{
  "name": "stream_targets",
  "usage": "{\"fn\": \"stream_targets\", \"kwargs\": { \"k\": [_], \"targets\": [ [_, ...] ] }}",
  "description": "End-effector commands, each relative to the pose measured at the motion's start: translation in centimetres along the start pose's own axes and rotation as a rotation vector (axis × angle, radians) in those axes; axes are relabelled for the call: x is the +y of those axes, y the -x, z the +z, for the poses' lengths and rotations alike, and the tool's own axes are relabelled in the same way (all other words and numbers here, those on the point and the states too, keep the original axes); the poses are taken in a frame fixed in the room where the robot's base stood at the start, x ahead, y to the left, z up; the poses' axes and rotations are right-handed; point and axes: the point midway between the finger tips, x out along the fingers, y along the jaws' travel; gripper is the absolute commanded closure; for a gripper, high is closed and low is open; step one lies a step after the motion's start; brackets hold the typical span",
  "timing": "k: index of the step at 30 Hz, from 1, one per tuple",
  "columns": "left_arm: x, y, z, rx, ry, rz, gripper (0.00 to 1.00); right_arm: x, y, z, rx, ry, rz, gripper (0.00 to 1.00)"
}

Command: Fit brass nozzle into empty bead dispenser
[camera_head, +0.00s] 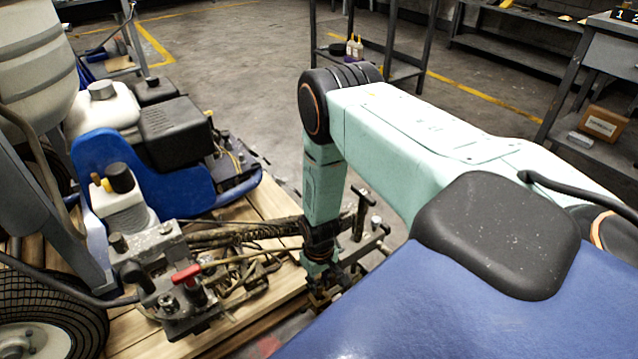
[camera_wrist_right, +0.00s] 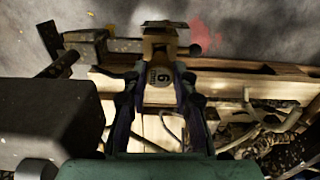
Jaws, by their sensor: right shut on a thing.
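My right gripper (camera_head: 320,292) points down beside the line striper (camera_head: 150,190), over the edge of its wooden pallet, at the end of my pale green arm. In the right wrist view my right gripper (camera_wrist_right: 160,82) is shut on a brass-coloured piece (camera_wrist_right: 160,45), which I take to be the brass nozzle. I cannot pick out the empty bead dispenser for certain. My left gripper is not in view.
Metal bars (camera_head: 370,235) stand close to the right gripper; bars (camera_wrist_right: 85,42) also show at the wrist view's upper left. Hoses (camera_head: 250,235) and a red-handled valve (camera_head: 186,274) lie to the left. The wooden pallet (camera_head: 262,195) is below.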

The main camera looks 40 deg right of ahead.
Motion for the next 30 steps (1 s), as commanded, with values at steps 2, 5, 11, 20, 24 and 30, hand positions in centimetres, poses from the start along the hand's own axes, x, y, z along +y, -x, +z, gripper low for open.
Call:
{"fn": "stream_targets", "kwargs": {
  "k": [2,5,11,20,24,30],
  "targets": [
    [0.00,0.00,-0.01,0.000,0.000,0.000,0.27,-0.02,0.01,0.03,0.000,0.000,0.000,1.00],
    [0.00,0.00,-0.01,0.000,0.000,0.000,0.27,-0.02,0.01,0.03,0.000,0.000,0.000,1.00],
    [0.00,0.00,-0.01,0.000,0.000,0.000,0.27,-0.02,0.01,0.03,0.000,0.000,0.000,1.00],
    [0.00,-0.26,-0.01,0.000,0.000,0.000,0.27,-0.02,-0.25,0.03,0.000,0.000,0.000,1.00],
    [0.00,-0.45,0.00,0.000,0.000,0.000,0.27,-0.02,-0.45,0.03,0.000,0.000,0.000,1.00],
    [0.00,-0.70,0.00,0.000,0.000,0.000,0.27,-0.02,-0.70,0.04,0.000,0.000,0.000,1.00]
  ]
}}
